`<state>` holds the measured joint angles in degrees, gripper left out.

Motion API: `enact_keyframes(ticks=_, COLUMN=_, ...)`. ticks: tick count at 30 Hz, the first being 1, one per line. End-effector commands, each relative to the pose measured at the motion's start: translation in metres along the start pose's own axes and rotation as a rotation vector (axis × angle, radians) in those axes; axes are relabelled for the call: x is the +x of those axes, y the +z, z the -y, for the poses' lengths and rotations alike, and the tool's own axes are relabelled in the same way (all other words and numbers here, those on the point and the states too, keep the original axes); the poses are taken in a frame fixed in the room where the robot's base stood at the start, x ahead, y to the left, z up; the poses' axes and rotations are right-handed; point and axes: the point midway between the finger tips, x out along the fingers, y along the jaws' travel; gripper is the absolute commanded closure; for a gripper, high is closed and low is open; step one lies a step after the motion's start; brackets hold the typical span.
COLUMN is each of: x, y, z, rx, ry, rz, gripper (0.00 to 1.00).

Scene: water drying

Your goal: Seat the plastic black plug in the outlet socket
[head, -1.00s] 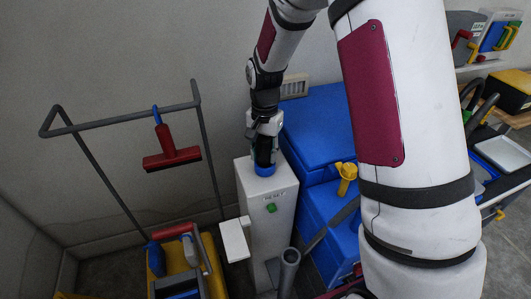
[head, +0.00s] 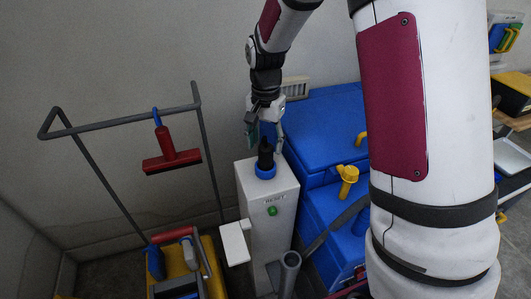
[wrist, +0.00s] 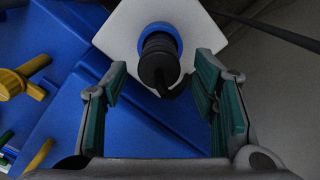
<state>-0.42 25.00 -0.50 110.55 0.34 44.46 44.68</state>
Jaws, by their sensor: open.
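The black plug (head: 265,154) stands upright in the blue ring of the outlet socket (head: 264,173), on top of a white pedestal (head: 267,205). In the wrist view the plug (wrist: 158,62) sits inside the blue socket ring (wrist: 160,30), with a dark cable curving off to its right. My gripper (head: 264,135) is open above the plug, with its fingers spread to either side. In the wrist view my gripper (wrist: 158,100) shows both teal finger pads apart, with nothing between them touching. How deep the plug sits cannot be told.
A large blue box (head: 325,120) with yellow handles (head: 347,177) stands right of the pedestal. A grey rail with a red squeegee (head: 172,158) is at the left. A yellow cart (head: 195,265) with tools is at the lower left. A grey pipe (head: 289,270) rises in front.

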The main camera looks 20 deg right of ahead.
Motion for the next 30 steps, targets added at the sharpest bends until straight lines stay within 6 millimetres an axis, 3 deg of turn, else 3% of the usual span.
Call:
enact_keyframes(ticks=6, x=-0.041, y=-0.001, z=0.001, rx=0.001, ry=-0.003, rz=-0.003, gripper=0.46)
enact_keyframes(ticks=17, x=-0.080, y=0.006, z=-0.007, rx=-0.032, ry=-0.017, rz=-0.016, gripper=0.46)
enact_keyframes(ticks=24, x=-0.133, y=0.043, z=-0.044, rx=-0.194, ry=-0.076, rz=-0.090, gripper=0.46)
enact_keyframes(ticks=30, x=-0.166, y=0.080, z=-0.083, rx=-0.348, ry=-0.117, rz=-0.166, gripper=0.46)
